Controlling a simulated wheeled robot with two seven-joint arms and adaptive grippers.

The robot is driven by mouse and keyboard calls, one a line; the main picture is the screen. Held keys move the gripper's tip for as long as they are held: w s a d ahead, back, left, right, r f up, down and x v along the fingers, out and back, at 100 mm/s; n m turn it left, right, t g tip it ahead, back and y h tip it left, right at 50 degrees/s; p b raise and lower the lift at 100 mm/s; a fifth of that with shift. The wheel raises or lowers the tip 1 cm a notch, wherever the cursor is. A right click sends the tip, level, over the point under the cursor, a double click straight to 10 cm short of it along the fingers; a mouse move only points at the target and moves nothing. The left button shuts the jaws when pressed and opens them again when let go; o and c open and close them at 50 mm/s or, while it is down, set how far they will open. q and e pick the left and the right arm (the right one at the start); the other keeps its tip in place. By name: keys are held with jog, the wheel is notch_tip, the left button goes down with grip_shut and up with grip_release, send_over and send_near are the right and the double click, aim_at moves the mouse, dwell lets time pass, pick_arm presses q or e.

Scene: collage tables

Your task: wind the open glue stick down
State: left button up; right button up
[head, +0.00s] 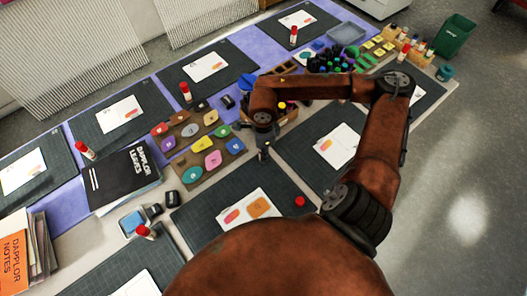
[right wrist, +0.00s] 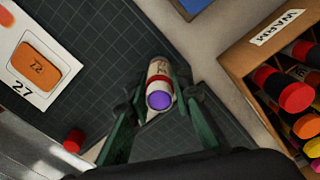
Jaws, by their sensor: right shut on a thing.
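The open glue stick (right wrist: 160,84) shows in the right wrist view, seen end-on, with a white body, a red band and purple glue showing at its uncapped end. My right gripper (right wrist: 158,98) is shut on it, one green finger on each side. In the head view the right gripper (head: 264,150) hangs down beside the front cutting mat, and the glue stick is hard to make out there. A loose red cap (head: 300,202) lies on the mat; it also shows in the right wrist view (right wrist: 74,140). My left gripper is not in view.
A card (head: 249,213) with orange stickers lies on the mat near the cap. A wooden box (right wrist: 245,75) of coloured markers stands close to the right gripper. A tray of coloured pieces (head: 190,130) is to its left. Other capped glue sticks (head: 84,150) stand on mats.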

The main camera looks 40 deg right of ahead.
jog(key=o, duration=1.1)
jog(key=o, duration=0.6)
jog(key=shift+c, duration=0.2)
jog(key=shift+r, duration=0.1)
pick_arm(q)
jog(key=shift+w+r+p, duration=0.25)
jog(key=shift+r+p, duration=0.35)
jog(key=shift+p, duration=0.05)
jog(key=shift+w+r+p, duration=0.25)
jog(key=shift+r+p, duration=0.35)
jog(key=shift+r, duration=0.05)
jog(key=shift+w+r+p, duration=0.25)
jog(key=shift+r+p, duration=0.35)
jog(key=shift+p, duration=0.05)
pick_arm(e)
jog(key=shift+r, duration=3.65)
